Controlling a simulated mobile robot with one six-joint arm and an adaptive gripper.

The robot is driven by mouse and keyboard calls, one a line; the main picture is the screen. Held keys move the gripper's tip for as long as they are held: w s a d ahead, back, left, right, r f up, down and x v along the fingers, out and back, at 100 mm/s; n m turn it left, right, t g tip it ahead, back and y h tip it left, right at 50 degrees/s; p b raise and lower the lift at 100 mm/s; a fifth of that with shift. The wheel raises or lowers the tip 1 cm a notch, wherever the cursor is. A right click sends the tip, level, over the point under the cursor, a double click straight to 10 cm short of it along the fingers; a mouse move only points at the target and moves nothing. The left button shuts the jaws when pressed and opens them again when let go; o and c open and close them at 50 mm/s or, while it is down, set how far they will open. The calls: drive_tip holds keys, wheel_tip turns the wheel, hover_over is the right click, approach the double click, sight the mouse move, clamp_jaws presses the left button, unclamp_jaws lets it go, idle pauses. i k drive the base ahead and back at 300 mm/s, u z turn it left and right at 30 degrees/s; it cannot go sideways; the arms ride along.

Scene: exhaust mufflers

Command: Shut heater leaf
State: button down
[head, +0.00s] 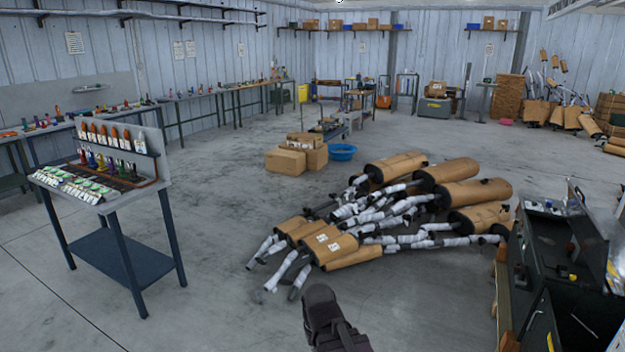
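No thing in the head view is clearly a heater. A dark metal cabinet (521,262) stands at the right edge, with an open front and a dark interior. A dark panel at its lower right may be an open leaf, but I cannot tell for sure. The black end of my arm with my gripper (322,297) shows at the bottom middle, well to the left of the cabinet and apart from it. Its fingers are not clear, so I cannot tell whether it is open or shut. I see nothing held in it.
A pile of wrapped mufflers (390,215) covers the middle floor. A blue tool stand (118,250) is at the left. Cardboard boxes (285,160) and a blue basin (342,152) lie beyond the pile. The floor between the stand and pile is clear.

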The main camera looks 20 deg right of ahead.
sight(592, 240)
drive_tip(key=i, duration=1.3)
drive_tip(key=z, duration=4.75)
drive_tip(key=i, duration=0.1)
drive_tip(key=u, duration=2.75)
drive_tip(key=i, duration=1.35)
